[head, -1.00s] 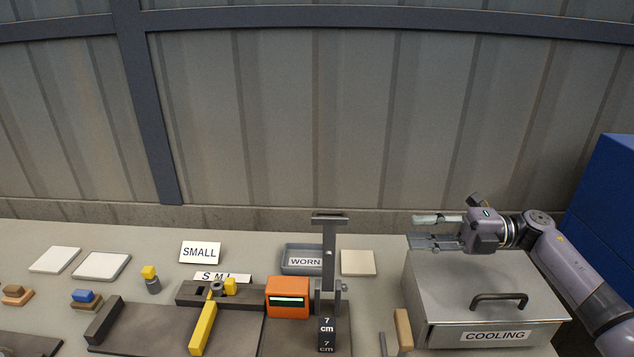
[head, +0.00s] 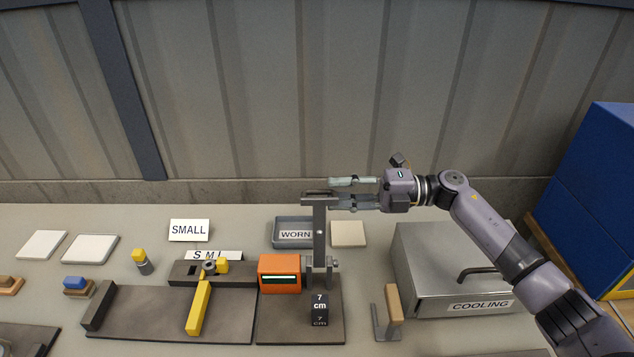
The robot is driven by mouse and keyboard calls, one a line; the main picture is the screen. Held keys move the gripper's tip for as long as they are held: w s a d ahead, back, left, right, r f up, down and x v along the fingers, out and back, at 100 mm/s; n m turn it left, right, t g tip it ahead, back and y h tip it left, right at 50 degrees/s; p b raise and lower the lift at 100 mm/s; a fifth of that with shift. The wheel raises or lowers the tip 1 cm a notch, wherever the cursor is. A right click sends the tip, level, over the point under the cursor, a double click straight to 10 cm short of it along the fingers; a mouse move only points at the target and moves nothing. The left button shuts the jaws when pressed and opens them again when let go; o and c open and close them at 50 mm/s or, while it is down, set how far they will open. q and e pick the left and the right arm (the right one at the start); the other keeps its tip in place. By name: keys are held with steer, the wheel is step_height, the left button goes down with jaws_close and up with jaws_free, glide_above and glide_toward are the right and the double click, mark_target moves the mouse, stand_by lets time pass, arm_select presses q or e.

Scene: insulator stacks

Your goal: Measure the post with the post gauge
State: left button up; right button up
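The gauge has an upright grey column with a flat crosspiece on top (head: 319,230) and an orange box with a dark display (head: 280,273); its reading is too small to tell. It stands on a dark base plate (head: 275,325). A black block marked 7 cm (head: 319,309) is in front of the column. I cannot tell which piece is the post. My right gripper (head: 342,192) comes in from the right, level with the crosspiece. Its fingers are apart, with their tips just beside or behind the crosspiece; contact is unclear. My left gripper is out of view.
A metal box labelled COOLING (head: 440,255) stands on the right, with a wooden-handled piece (head: 393,304) before it. A WORN tray (head: 293,245) and a pale tile (head: 348,234) lie behind the gauge. A yellow-handled fixture (head: 199,308) is left of it.

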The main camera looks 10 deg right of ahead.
mark_target(328, 193)
steer(key=a, duration=0.2)
steer(key=w+a+p, duration=0.1)
steer(key=a, duration=0.2)
steer(key=shift+d, duration=0.1)
steer(key=c, duration=0.6)
jaws_close()
steer(key=shift+f, duration=0.1)
